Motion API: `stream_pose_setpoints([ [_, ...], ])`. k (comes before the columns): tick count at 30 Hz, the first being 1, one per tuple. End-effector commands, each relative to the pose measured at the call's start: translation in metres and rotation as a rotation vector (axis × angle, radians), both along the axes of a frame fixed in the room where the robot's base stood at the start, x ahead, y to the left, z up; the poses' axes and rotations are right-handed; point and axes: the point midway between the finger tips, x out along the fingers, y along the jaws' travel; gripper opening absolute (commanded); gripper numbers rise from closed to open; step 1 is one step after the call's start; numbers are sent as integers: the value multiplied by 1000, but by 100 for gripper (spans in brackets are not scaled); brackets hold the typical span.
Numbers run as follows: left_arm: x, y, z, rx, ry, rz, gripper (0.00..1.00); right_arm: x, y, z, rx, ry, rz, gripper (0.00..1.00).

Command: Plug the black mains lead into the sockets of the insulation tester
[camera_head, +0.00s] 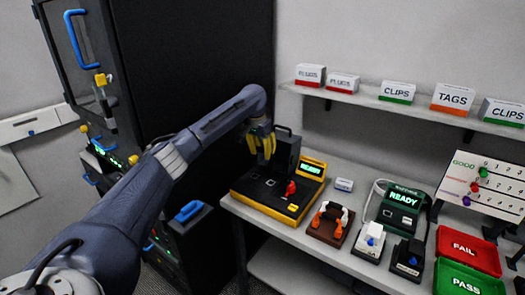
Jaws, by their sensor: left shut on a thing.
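A yellow-and-black tester (257,205) with a lit green display, a red part on its top and an upright dark grey block (287,152) at its back stands at the left end of the bench. I take it for the insulation tester. My left gripper (262,143) has yellow fingers and is just above the back left of the tester, close beside the grey block. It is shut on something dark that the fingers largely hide. I cannot make out the black mains lead or whether anything touches the sockets. My right gripper is out of view.
A green tester (397,208) reading READY stands further right. A brown block with orange-and-white parts (328,224), a white box (370,241) and a black box (406,259) stand near the front. Red FAIL (469,249) and green PASS trays (470,281) are at right. A dark cabinet (190,70) rises behind my arm.

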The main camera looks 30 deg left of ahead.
Motion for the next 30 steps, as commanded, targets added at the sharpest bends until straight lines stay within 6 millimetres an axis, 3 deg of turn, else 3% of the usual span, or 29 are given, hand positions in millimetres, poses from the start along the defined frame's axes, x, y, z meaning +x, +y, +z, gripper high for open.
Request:
stream_pose_setpoints([
  [18,0,0,-42,1,1,2,0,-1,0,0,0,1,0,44],
  [30,0,0,-49,1,0,2,0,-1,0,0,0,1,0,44],
])
